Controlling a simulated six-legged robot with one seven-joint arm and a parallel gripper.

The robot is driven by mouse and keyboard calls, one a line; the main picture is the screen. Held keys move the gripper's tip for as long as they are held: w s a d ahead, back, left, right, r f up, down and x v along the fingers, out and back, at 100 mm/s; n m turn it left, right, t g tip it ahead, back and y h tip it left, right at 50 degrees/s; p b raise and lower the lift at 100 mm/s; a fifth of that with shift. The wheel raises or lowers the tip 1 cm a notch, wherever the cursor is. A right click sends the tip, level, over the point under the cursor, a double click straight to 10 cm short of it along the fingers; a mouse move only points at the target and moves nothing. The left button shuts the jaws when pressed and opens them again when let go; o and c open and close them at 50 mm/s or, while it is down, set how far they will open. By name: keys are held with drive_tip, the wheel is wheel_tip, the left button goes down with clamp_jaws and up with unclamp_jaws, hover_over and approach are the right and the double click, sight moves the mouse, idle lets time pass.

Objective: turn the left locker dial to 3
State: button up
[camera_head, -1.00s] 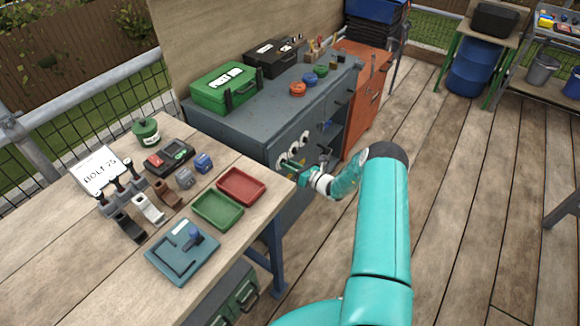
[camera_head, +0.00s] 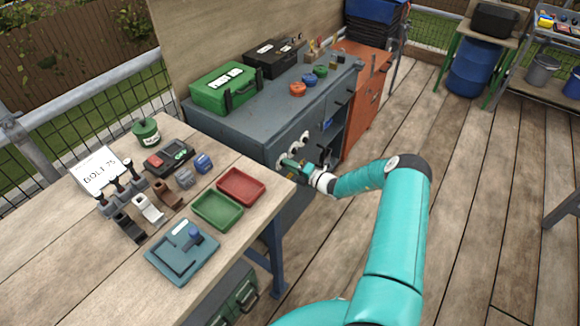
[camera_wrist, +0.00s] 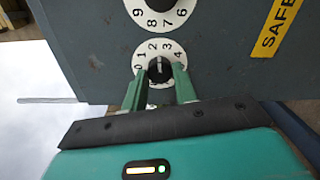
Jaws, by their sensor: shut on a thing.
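The grey locker (camera_wrist: 95,50) fills the top of the wrist view. Its white numbered dial (camera_wrist: 146,58) has a black centre knob (camera_wrist: 155,72) with a pale pointer line. The line points up, around the gap between 2 and 3; the exact reading is hard to tell. My gripper (camera_wrist: 161,72) has one green finger on each side of the knob and is shut on it. The fingers cover the dial's lower part. In the head view my gripper (camera_head: 288,166) is at the locker's front by the near end of the dial row and hides this dial.
Another white dial (camera_wrist: 180,14) and a yellow SAFE label (camera_wrist: 277,25) are on the same face. The workbench (camera_head: 95,240) with red (camera_head: 241,187) and green (camera_head: 217,210) trays stands close to the left of my gripper.

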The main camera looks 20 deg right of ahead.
drive_tip(key=shift+m, duration=2.1)
drive_tip(key=o, duration=1)
drive_tip(key=shift+s+d, duration=0.1)
drive_tip(key=v, duration=1.3)
drive_tip(key=shift+s+d, duration=0.2)
drive_tip(key=shift+d, duration=0.05)
